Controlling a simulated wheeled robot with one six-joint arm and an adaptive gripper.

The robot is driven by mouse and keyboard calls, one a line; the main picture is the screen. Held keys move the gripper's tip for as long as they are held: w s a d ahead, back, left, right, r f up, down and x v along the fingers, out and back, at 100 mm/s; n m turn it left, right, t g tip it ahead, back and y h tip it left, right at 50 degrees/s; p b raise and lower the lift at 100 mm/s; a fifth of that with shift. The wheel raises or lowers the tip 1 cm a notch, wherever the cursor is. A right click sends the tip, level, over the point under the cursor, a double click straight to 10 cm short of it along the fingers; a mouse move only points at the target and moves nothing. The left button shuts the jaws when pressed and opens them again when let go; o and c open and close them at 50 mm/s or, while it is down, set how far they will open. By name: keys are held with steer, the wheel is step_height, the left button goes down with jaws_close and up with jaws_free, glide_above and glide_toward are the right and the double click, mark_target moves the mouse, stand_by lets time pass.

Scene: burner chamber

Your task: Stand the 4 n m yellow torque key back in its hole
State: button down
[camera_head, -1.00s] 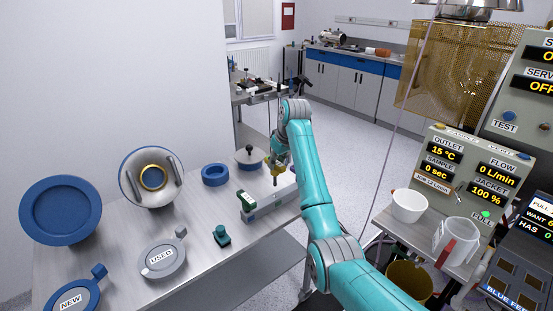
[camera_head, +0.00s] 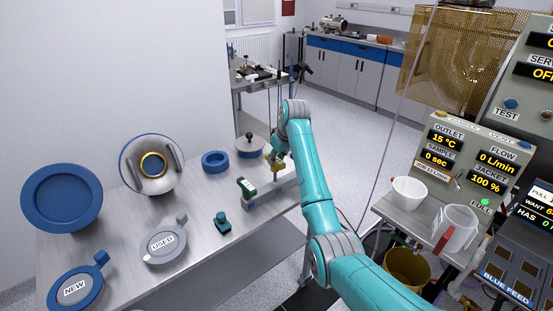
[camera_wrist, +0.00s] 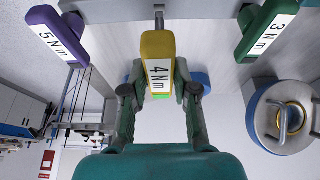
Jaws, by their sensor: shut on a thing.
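The yellow 4 N m torque key (camera_wrist: 158,45) is between the fingers of my gripper (camera_wrist: 160,88) in the wrist view. Its label faces the camera and its metal shaft runs out of the top of the picture. In the head view my gripper (camera_head: 276,158) is over the grey key block (camera_head: 272,194), with the key partly hidden by it. The key's shaft points down toward the block; I cannot tell whether its tip is in a hole. The green 3 N m key (camera_wrist: 266,25) and the purple 5 N m key (camera_wrist: 57,35) stand at either side.
The bench holds a blue ring (camera_head: 215,161), a round lidded part (camera_head: 250,147), a small teal piece (camera_head: 222,223), a USED disc (camera_head: 163,243) and a NEW disc (camera_head: 76,289). A white cup (camera_head: 408,193) and a jug (camera_head: 455,230) stand at the right.

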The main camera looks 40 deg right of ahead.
mark_target(277, 170)
steer(key=shift+f, duration=2.55)
steer(key=c, duration=0.8)
jaws_free()
steer(key=v, duration=1.2)
